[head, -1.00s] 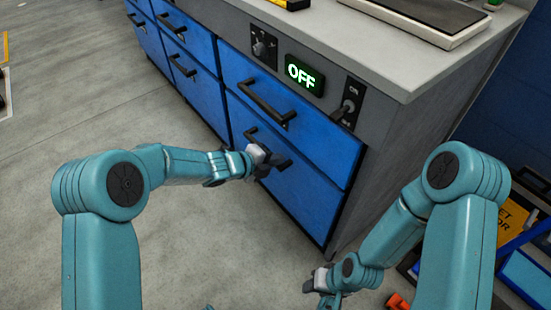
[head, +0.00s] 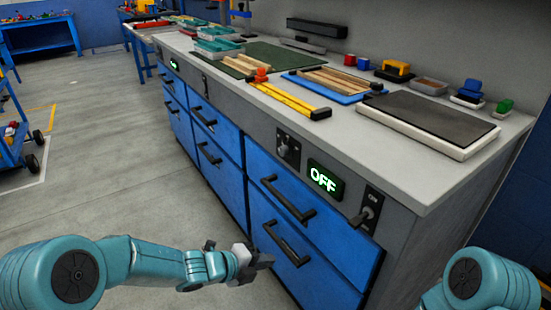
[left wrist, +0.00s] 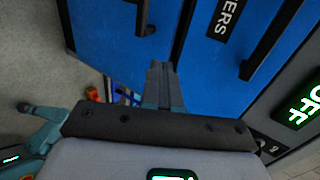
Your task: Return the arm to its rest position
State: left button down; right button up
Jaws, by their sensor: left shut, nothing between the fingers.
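My left arm reaches in from the lower left of the head view, with its gripper (head: 262,261) in front of the blue drawers, near the lower black handle (head: 287,244). In the left wrist view its fingers (left wrist: 160,78) are together and empty, against a background of blue drawer fronts (left wrist: 215,65). Whether they touch a drawer cannot be told. Of my right arm, only a teal joint (head: 490,283) shows at the lower right of the head view; its gripper is out of the picture.
The grey workbench (head: 440,185) carries a dark panel on a white base (head: 430,120), a yellow level (head: 290,101) and trays. Its front has a green OFF display (head: 325,181), a toggle switch (head: 366,214) and a knob (head: 288,148). The floor (head: 110,180) left of the drawers is open.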

pick_arm(q)
jog(key=s+a+f+n+g+y, duration=0.1)
jog(key=s+a+f+n+y, duration=0.15)
jog(key=s+f+n, duration=0.45)
jog(key=s+a+f+n+g+y, duration=0.1)
jog(key=s+a+f+n, duration=0.3)
jog(key=s+f+n, duration=0.4)
jog(key=s+a+f+n+g+y, duration=0.1)
jog(key=s+a+f+n+g, duration=0.1)
jog(key=s+n, duration=0.5)
jog(key=s+a+f+n+g+y, duration=0.1)
jog(key=s+f+n+g+y, duration=0.15)
jog(key=s+n, duration=0.45)
notch_tip(320, 180, up, 29)
jog(key=w+n+h+p, duration=0.1)
jog(key=n+p, duration=0.1)
jog(key=p, duration=2.7)
jog(key=shift+w+d+p, duration=0.25)
jog(key=shift+w+p, duration=0.1)
